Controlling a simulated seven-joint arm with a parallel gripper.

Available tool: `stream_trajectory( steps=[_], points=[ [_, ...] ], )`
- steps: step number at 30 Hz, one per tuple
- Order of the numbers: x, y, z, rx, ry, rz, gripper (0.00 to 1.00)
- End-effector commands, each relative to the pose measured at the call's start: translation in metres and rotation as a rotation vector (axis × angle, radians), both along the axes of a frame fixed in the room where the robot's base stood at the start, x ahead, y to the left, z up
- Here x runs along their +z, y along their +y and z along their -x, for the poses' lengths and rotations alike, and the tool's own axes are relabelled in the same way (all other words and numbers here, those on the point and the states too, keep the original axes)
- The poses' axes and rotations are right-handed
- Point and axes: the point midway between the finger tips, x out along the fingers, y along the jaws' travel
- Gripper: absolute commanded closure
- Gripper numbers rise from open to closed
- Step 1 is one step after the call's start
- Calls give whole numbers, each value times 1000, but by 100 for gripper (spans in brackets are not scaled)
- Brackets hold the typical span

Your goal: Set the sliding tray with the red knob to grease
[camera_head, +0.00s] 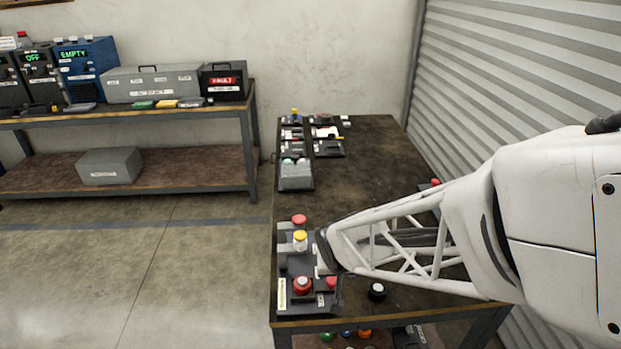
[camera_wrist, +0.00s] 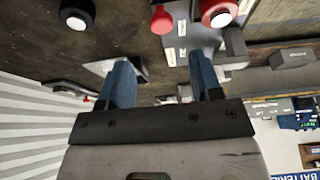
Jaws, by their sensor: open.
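My gripper (camera_wrist: 161,66) shows in the wrist view with two blue fingers spread apart and nothing between them. In the head view its tip is hidden near the dark end of my arm, beside a panel at the table's near left. That panel carries a far red knob (camera_head: 299,219), a yellow knob (camera_head: 300,236), a large red knob (camera_head: 302,285) and a smaller red knob (camera_head: 331,282). A red knob (camera_wrist: 162,19) and a white-topped red knob (camera_wrist: 217,11) also show in the wrist view, beyond the fingertips. I cannot tell which knob belongs to the sliding tray; the labels are unreadable.
A black knob with a white top (camera_head: 376,291) stands right of the panel. Another red knob (camera_head: 435,182) shows behind my arm. Several small devices (camera_head: 296,175) line the far left of the table (camera_head: 365,155); its far middle is bare. A shuttered wall (camera_head: 530,60) borders the right.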

Motion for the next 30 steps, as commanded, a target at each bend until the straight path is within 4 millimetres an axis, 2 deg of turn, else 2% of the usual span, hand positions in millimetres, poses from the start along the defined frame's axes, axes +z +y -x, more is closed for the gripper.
stream_trajectory(
  steps=[17,23,30],
  points=[
    [-8,2,-3,2,-2,-1,41],
    [-23,2,-9,2,0,-1,41],
    [-49,2,-20,1,-1,-3,41]
  ],
)
